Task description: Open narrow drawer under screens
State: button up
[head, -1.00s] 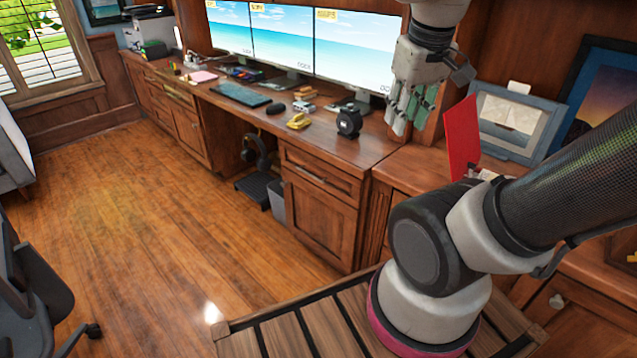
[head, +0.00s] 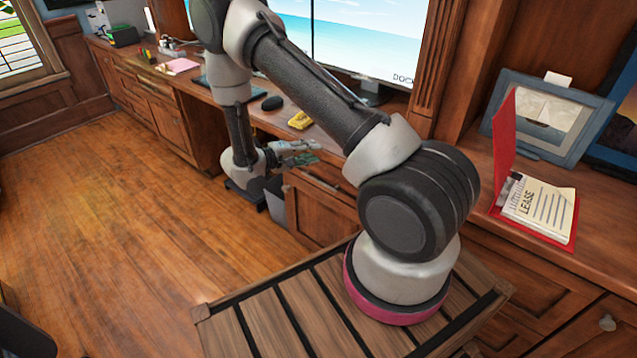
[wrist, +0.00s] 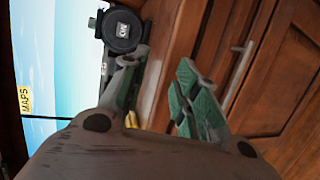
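The narrow wooden drawer (head: 332,174) sits under the desktop below the screens (head: 365,45), above a cabinet door. Its front looks flush, so it appears shut. My gripper (head: 303,153) is in front of the desk edge, near the drawer's left upper part in the head view. In the wrist view the green-padded fingers (wrist: 157,78) stand apart with nothing between them. They look clear of the handle. My arm hides part of the desk and screens.
A black round device (wrist: 122,30) and a yellow object (head: 300,120) stand on the desktop. A grey bin (head: 275,198) is left of the cabinet. A red folder (head: 504,130) and picture frame (head: 540,118) are at right. The wooden floor (head: 110,200) at left is clear.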

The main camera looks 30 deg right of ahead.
aim_at(319, 182)
notch_tip(319, 182, down, 13)
jog(key=s+a+n+t, duration=0.1)
jog(key=a+n+t, duration=0.1)
jog(key=a+t, duration=0.15)
jog(key=shift+n+t, duration=0.25)
jog(key=shift+n, duration=0.05)
jog(key=x, duration=0.5)
jog(key=f+x, duration=0.1)
jog(key=x, duration=0.2)
jog(key=shift+s+d, duration=0.15)
jog(key=shift+s, duration=0.05)
jog(key=shift+c, duration=0.4)
grip_shut()
